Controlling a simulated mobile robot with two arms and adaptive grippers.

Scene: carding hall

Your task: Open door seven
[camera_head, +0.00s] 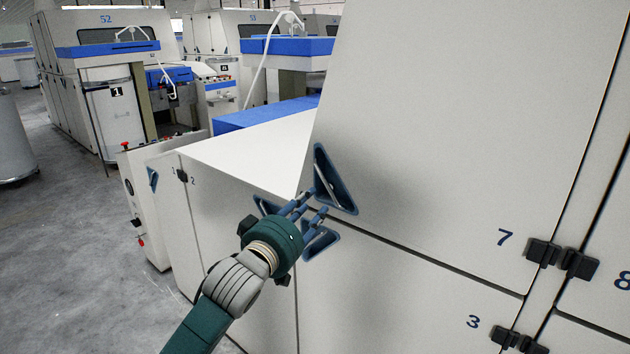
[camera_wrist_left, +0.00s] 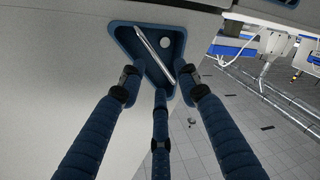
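Door seven (camera_head: 430,120) is the large pale upper panel, marked 7 at its lower right, with black hinges (camera_head: 543,252) there. It looks closed. Its blue triangular handle recess (camera_head: 346,201) is at its lower left corner. My left gripper (camera_head: 308,204) is just in front of this recess, its fingers spread. In the left wrist view, the fingers (camera_wrist_left: 160,84) are apart around a blue recess (camera_wrist_left: 123,38) with a slanting metal bar (camera_wrist_left: 152,50). The bar is not between closed fingers; I cannot tell whether a finger touches it. My right gripper is out of view.
Door three (camera_head: 400,300) is below, with another blue recess (camera_head: 322,243) close under my gripper. A further recess (camera_head: 264,205) is partly behind the gripper. Door eight (camera_head: 600,290) adjoins at right. Grey floor (camera_head: 70,250) is free at left; machine 52 (camera_head: 105,60) stands behind.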

